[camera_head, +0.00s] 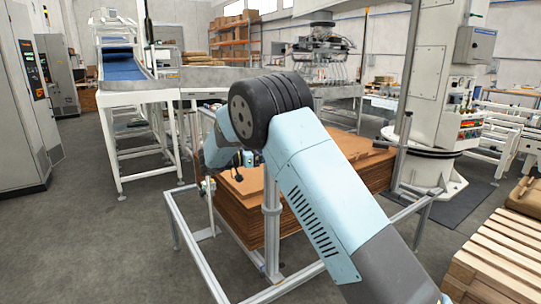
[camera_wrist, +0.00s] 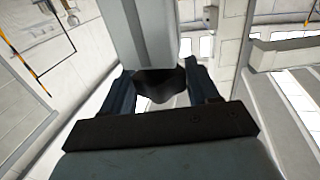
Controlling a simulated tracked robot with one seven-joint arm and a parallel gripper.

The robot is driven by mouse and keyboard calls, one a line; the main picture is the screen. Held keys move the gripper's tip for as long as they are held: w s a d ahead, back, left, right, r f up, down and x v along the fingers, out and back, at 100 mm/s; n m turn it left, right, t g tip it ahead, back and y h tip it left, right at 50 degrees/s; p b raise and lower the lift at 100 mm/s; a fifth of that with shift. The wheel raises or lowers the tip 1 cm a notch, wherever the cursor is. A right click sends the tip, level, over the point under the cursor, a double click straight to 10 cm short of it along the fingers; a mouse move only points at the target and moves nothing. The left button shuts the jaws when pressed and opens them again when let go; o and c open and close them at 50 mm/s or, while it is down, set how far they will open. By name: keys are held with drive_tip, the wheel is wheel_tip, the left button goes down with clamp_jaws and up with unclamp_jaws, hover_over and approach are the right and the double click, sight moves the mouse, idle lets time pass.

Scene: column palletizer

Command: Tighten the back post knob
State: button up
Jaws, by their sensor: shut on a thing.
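In the wrist view my gripper (camera_wrist: 163,82) has its two dark blue fingers on either side of a black knob (camera_wrist: 158,86). It is shut on this knob, which sits at a wide pale grey post (camera_wrist: 146,34) running up the picture. The knob's far side and its thread are hidden. In the head view my arm's blue links cover the middle, and the fingers and the held knob cannot be made out there.
A metal frame (camera_head: 183,216) with upright posts surrounds a stack of brown cardboard sheets (camera_head: 250,224). A wooden pallet (camera_head: 495,255) stands at the right, near a white column machine (camera_head: 430,100). A conveyor (camera_head: 123,68) is at the back left. Grey floor is clear at the left.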

drive_tip(key=shift+m+g+h, duration=0.3)
drive_tip(key=shift+m+g, duration=0.4)
drive_tip(key=shift+g, duration=0.6)
drive_tip(key=o, duration=0.9)
drive_tip(key=shift+a, duration=0.1)
drive_tip(key=v, duration=1.3)
drive_tip(key=shift+a+f, duration=0.15)
drive_tip(key=shift+a, duration=0.15)
